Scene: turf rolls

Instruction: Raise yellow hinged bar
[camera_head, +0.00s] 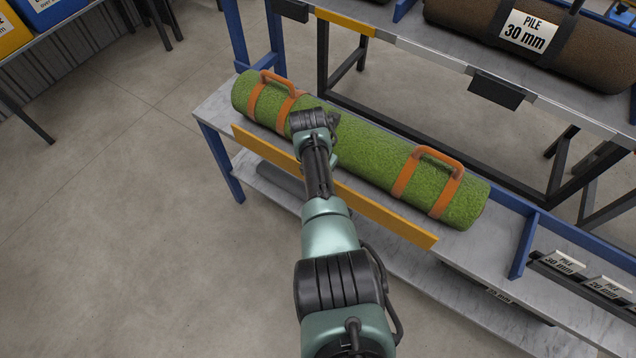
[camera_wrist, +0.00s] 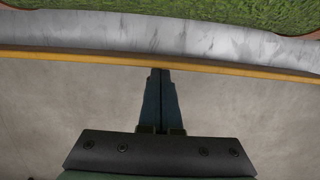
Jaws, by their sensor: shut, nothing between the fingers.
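The yellow bar (camera_head: 390,215) runs along the front edge of the bench, in front of a green turf roll (camera_head: 375,143) with two orange handled straps. My arm crosses over the bar's middle in the head view and hides part of it; my fingertips cannot be made out there. In the wrist view the yellow bar (camera_wrist: 240,67) shows as a thin strip across the picture, with the grey bench top beyond it. My gripper (camera_wrist: 160,71) is shut and empty, its tips at the bar's near edge. I cannot tell whether they touch it.
The grey bench (camera_head: 213,110) has blue legs and a lower shelf. A rack behind holds a brown roll (camera_head: 580,50) labelled "PILE 30 mm". Small label cards (camera_head: 563,262) stand at the right. The concrete floor (camera_head: 120,200) at the left is clear.

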